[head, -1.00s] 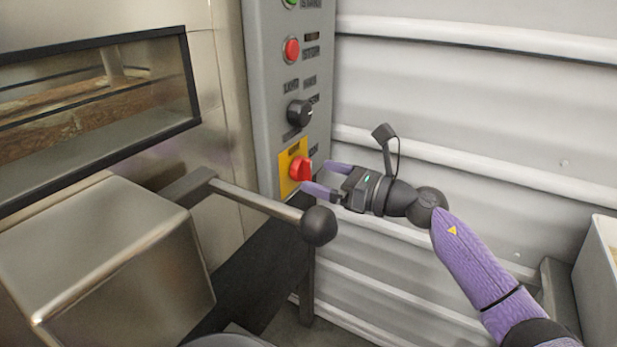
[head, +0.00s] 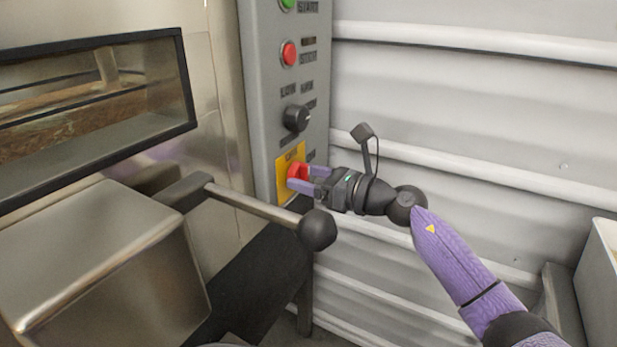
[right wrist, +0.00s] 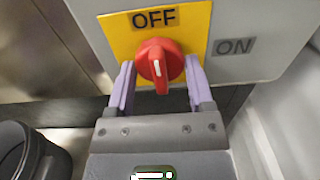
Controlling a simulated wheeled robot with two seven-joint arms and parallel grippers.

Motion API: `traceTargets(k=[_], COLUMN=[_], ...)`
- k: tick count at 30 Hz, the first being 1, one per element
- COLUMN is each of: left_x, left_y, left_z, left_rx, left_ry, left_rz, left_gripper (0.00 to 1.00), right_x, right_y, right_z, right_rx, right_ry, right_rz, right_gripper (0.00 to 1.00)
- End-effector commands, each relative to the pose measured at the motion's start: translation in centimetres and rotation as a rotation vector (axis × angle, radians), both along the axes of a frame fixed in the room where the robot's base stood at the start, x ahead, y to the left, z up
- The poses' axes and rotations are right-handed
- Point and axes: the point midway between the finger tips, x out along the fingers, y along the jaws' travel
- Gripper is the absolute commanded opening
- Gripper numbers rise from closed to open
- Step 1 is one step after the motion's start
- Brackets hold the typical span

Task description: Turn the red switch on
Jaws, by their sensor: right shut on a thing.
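The red switch (head: 297,171) is a rotary knob on a yellow plate (head: 283,187) low on the grey control panel. In the right wrist view the switch (right wrist: 152,55) has a white line running nearly upright, below the OFF label (right wrist: 155,19). The ON label (right wrist: 234,47) is to its right. My right gripper (head: 302,179) is at the switch, its purple fingers on either side of the knob and shut on it. The fingers (right wrist: 159,72) also show in the right wrist view. My left gripper is not in view.
Above the switch are a black knob (head: 297,118), a red button (head: 289,53) and a green button (head: 287,4). A metal lever with a black ball end (head: 317,230) sticks out just below my right gripper. A ribbed white wall (head: 450,100) is at right.

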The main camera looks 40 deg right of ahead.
Motion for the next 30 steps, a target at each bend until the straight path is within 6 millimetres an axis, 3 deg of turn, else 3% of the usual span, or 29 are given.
traceTargets(k=[11,30], left_x=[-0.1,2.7], left_y=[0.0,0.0], left_z=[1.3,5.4], left_rx=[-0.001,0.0], left_ry=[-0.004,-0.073], left_rz=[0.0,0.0], left_gripper=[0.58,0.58], right_x=[-0.1,-0.1], right_y=[0.0,0.0], right_z=[0.3,0.4], right_rx=[0.097,0.634], right_ry=[0.039,0.261], right_rz=[0.0,-0.001], right_gripper=[0.08,0.09])
